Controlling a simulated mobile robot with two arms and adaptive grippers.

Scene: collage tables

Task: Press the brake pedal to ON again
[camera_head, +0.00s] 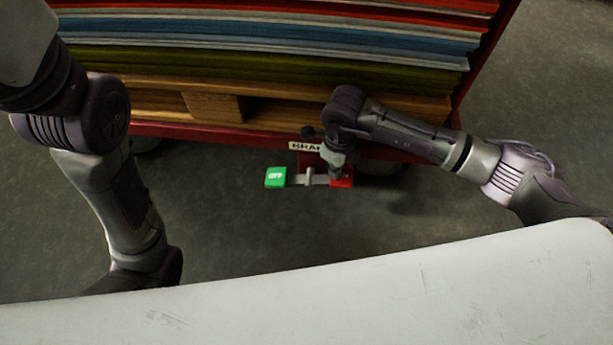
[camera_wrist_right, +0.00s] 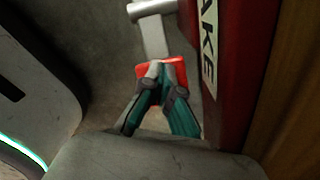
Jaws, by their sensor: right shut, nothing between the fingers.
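The brake pedal is a short grey bar (camera_head: 309,177) with a green OFF pad (camera_head: 275,177) at its left end and a red pad (camera_head: 347,180) at its right end. It sits low at the front of the red cart, below the brake label (camera_head: 304,146). My right gripper (camera_head: 336,174) points down at the red pad. In the right wrist view its closed fingertips (camera_wrist_right: 157,70) are over the red pad (camera_wrist_right: 175,68), with nothing between them. I cannot tell how hard they press. The red pad's lettering is mostly hidden. My left gripper is not in view.
The red cart (camera_head: 210,133) carries a wooden pallet (camera_head: 215,105) with a stack of coloured sheets (camera_head: 270,38). Its wheels show under the frame. Grey floor (camera_head: 215,225) is clear in front of the pedal. In the right wrist view the cart's red frame (camera_wrist_right: 228,60) is close beside the gripper.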

